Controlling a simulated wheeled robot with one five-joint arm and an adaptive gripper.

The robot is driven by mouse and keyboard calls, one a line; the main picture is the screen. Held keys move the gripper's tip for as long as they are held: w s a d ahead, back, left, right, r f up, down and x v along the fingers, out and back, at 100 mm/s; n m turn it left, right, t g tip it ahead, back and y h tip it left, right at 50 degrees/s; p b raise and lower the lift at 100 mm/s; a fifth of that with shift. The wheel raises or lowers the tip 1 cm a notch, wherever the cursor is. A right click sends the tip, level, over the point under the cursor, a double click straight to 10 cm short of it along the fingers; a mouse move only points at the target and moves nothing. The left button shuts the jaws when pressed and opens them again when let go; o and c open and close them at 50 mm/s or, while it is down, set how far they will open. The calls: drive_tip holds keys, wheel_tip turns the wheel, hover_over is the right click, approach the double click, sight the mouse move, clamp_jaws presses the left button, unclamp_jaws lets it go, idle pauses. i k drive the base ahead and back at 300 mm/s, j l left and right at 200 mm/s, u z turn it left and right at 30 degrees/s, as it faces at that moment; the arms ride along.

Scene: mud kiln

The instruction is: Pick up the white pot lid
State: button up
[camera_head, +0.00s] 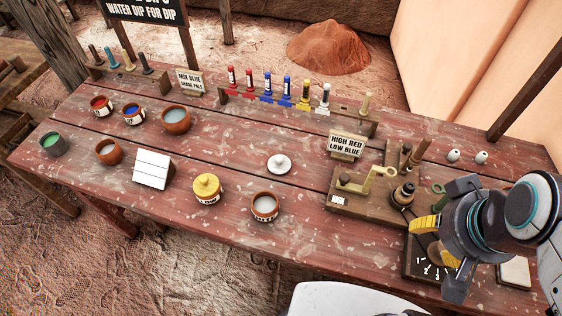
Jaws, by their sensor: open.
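The white pot lid (279,164) lies flat on the red-brown plank table, with a small round knob on top. It sits near the middle of the table, with bare planks around it. My gripper (437,243) is open and empty at the right, above the dial plate and beside the wooden stand. It is well to the right of the lid and nearer the front edge. The lid is fully in view.
Coloured tubes (267,87) stand in a rack behind.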

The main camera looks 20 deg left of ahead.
sight(279, 164)
drive_tip(key=j+u, duration=0.2)
drive_tip(key=u, duration=0.25)
drive_tip(key=j+u, duration=0.2)
drive_tip(key=u, duration=0.2)
drive_tip(key=i+j+u, duration=0.15)
drive_tip(key=u, duration=0.3)
drive_tip(key=i+j+u, duration=0.1)
drive_tip(key=u, duration=0.3)
drive_tip(key=i+j+u, duration=0.15)
drive_tip(key=u, duration=0.25)
drive_tip(key=i+j+u, duration=0.2)
drive_tip(key=u, duration=0.15)
drive_tip(key=i+j+u, duration=0.1)
drive_tip(key=u, duration=0.3)
drive_tip(key=i, duration=0.05)
